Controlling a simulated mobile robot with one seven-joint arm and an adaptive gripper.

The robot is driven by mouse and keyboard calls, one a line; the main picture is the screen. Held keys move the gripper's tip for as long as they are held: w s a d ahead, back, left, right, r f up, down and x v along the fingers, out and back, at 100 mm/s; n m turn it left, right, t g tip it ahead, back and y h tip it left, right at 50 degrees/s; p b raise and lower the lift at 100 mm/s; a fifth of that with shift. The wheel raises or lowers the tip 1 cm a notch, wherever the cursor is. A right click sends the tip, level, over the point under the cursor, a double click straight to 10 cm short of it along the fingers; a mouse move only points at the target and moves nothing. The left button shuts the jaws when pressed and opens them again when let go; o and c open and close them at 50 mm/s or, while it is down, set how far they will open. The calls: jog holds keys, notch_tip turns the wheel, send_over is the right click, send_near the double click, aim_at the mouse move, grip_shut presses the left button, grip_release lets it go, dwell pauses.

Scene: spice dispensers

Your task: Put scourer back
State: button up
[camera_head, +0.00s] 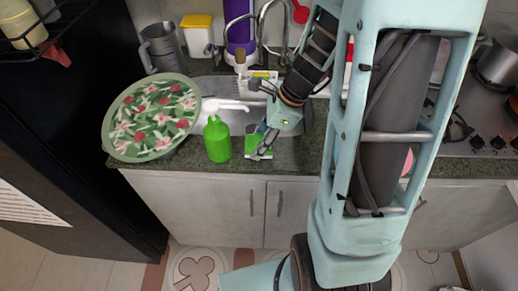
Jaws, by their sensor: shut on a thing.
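My gripper (262,151) points down at the front edge of the counter, in front of the sink (235,116). It is shut on a small green scourer (252,141), which shows partly beside the fingers. The fingers hide the rest, and I cannot tell whether the scourer touches the counter. A green soap bottle (217,140) with a white pump stands upright just left of my gripper, apart from it.
A round floral tray (152,117) leans at the counter's left. A grey jug (161,47), a yellow-lidded container (197,36) and a purple bottle (240,30) stand behind. A hob (488,135) is at right. My arm hides much of the counter (290,160).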

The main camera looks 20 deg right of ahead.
jog(key=shift+f, duration=0.6)
jog(key=shift+f+b, duration=0.2)
jog(key=shift+b, duration=0.1)
jog(key=o, duration=1.2)
jog(key=shift+d+r+p, duration=0.1)
jog(key=shift+r+p, duration=0.2)
jog(key=shift+r, duration=0.2)
jog(key=p+v, duration=0.1)
jog(key=v, duration=1)
jog(key=shift+r, duration=0.25)
